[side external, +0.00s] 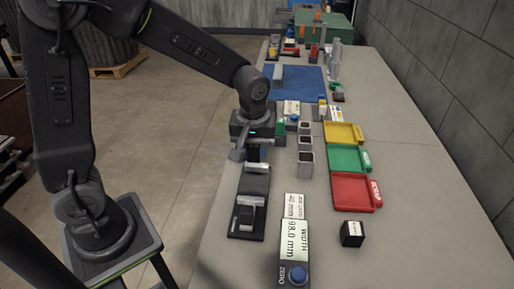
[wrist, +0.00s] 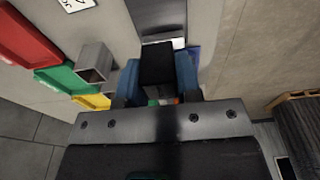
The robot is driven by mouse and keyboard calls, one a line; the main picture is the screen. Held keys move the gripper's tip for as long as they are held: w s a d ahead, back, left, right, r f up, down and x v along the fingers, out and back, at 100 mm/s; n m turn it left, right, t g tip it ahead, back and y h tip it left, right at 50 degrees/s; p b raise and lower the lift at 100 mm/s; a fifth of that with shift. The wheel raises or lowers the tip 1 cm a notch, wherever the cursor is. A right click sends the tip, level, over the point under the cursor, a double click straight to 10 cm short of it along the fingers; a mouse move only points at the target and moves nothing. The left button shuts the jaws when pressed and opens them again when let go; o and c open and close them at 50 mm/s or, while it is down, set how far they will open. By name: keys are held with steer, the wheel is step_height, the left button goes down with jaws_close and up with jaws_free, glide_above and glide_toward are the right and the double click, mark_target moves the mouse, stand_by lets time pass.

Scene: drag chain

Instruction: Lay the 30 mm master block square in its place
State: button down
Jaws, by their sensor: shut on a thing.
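My gripper (wrist: 158,78) is shut on a dark block-shaped piece (wrist: 158,62), held between its two blue fingers in the wrist view. No marking shows on this piece, and I cannot tell whether it is the master block or part of the gauge. In the side view my gripper (side external: 255,155) is low over the far end of the dark gauge rail (side external: 256,183). A silver-and-black jaw (side external: 245,215) stands at the rail's near end. A separate black block (side external: 352,236) with a white label stands on the bench, below the red tray; its lettering is too small to read.
A width display (side external: 293,240) reads 98.0 mm, with a blue zero button. Several square metal tubes (side external: 306,160) stand right of my gripper. Red (side external: 353,192), green (side external: 347,158) and yellow (side external: 341,133) trays line the bench. The bench's right side is clear.

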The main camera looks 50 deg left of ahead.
glide_above(255, 181)
steer(key=shift+s+f, duration=0.1)
steer(key=shift+f, duration=2.5)
steer(key=shift+f, duration=1.4)
steer(key=c, duration=0.7)
jaws_free()
steer(key=r, duration=0.4)
steer(key=s+d+r, duration=0.1)
steer(key=r, duration=0.8)
steer(key=shift+s+d+r, duration=0.15)
steer(key=shift+r, duration=0.2)
steer(key=shift+r, duration=0.1)
steer(key=s+r+m+t, duration=0.1)
steer(key=s+r+m, duration=0.1)
steer(key=s, duration=0.3)
steer(key=s+a+r+m+t, duration=0.1)
steer(key=s+m+t, duration=0.1)
steer(key=s+m, duration=0.2)
steer(key=s+a+r+m+t+h, duration=0.1)
steer(key=s+r+m, duration=0.1)
steer(key=s, duration=0.3)
steer(key=shift+s+r+m+t, duration=0.3)
steer(key=shift+r+m, duration=0.05)
steer(key=shift+m, duration=0.15)
